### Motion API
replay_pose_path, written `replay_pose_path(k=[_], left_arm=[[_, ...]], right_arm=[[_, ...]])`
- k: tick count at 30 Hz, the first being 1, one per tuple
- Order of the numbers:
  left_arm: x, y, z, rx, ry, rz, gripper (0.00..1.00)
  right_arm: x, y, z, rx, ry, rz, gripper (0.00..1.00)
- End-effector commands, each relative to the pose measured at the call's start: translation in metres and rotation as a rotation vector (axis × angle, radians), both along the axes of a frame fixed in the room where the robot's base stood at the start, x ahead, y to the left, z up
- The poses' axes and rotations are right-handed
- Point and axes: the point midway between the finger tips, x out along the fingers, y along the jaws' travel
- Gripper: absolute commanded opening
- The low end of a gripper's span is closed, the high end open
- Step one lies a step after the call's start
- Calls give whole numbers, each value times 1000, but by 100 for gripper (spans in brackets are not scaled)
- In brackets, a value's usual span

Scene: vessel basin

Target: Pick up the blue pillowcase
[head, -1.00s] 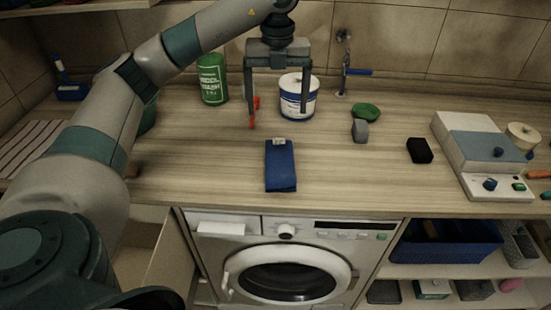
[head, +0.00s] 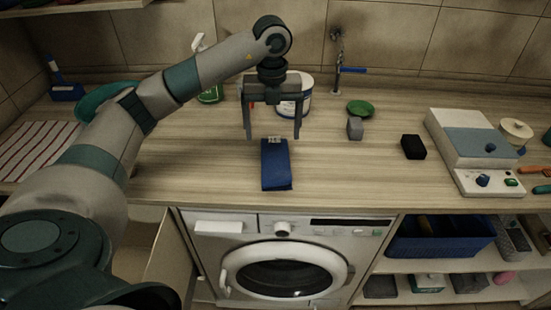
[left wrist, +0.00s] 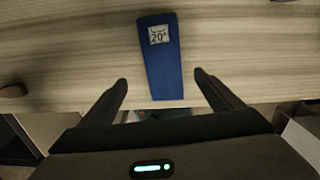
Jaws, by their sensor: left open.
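The blue pillowcase (head: 276,168) lies folded on the wooden counter (head: 350,180), with a small pale label at its far end. It also shows in the left wrist view (left wrist: 163,72), where the label reads 20. My left gripper (head: 272,136) is open and points down near the pillowcase's far end. In the left wrist view its two fingers (left wrist: 160,82) stand apart on either side of the pillowcase, with nothing between them touching it. My right gripper is not in view.
A white tub (head: 305,95) stands behind my gripper. A grey block (head: 355,128), a green lid-like item (head: 361,108), a black block (head: 413,147) and a white scale-like device (head: 470,150) lie to the right. A washing machine (head: 285,262) is below the counter.

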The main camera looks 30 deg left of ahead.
Motion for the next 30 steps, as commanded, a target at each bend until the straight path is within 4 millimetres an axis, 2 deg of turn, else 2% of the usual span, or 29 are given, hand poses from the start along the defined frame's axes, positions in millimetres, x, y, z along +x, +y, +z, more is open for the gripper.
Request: replay_pose_path(k=[3, 9, 23, 30], left_arm=[[-1, 1, -18, 1, 4, 1, 86], [0, 0, -37, 1, 2, 1, 86], [1, 0, -42, 0, 1, 1, 86], [5, -4, -63, 1, 4, 2, 86]], right_arm=[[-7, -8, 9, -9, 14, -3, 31], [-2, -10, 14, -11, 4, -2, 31], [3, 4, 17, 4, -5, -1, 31], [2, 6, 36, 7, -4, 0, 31]])
